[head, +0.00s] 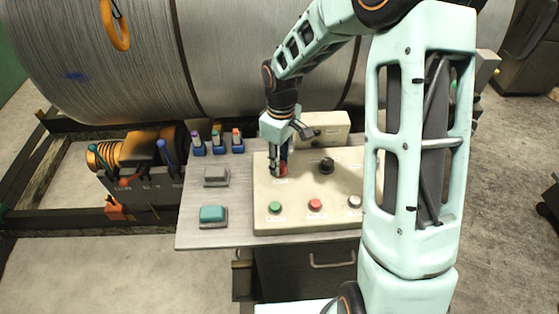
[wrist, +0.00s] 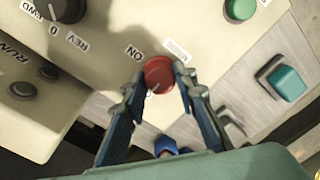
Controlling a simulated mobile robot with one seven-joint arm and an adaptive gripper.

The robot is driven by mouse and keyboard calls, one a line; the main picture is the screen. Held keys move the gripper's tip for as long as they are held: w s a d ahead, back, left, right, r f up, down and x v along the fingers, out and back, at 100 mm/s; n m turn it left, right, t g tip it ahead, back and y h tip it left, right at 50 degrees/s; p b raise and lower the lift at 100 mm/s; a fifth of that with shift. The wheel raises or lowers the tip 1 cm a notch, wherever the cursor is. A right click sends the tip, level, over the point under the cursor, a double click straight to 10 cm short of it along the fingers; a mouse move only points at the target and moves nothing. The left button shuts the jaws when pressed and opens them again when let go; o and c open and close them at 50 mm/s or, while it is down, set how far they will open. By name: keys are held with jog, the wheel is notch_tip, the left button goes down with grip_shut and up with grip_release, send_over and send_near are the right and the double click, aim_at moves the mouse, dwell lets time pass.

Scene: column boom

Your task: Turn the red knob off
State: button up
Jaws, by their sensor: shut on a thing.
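The red knob (wrist: 158,75) sits on the top of the beige control box (head: 264,205). In the wrist view its round face shows between my two fingertips, with a white label reading ON beside it. In the head view the red knob (head: 283,171) is partly hidden by my gripper (head: 280,165), which points down at it from above. My gripper (wrist: 160,72) is shut on the knob, one finger on each side. A pale mark shows on the knob's face; I cannot tell surely which setting it points to.
A black knob (head: 326,165) stands right of the red one. Green (head: 275,206), red (head: 315,204) and white (head: 355,201) buttons line the box's front. Grey (head: 215,176) and teal (head: 213,214) blocks stand left on the table. A smaller beige box (head: 335,123) stands behind.

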dwell(0.4)
jog(key=o, duration=1.2)
jog(key=shift+c, duration=0.2)
jog(key=shift+r, duration=0.1)
notch_tip(320, 180, up, 12)
jog(key=shift+w, duration=0.2)
jog(key=shift+d, duration=0.1)
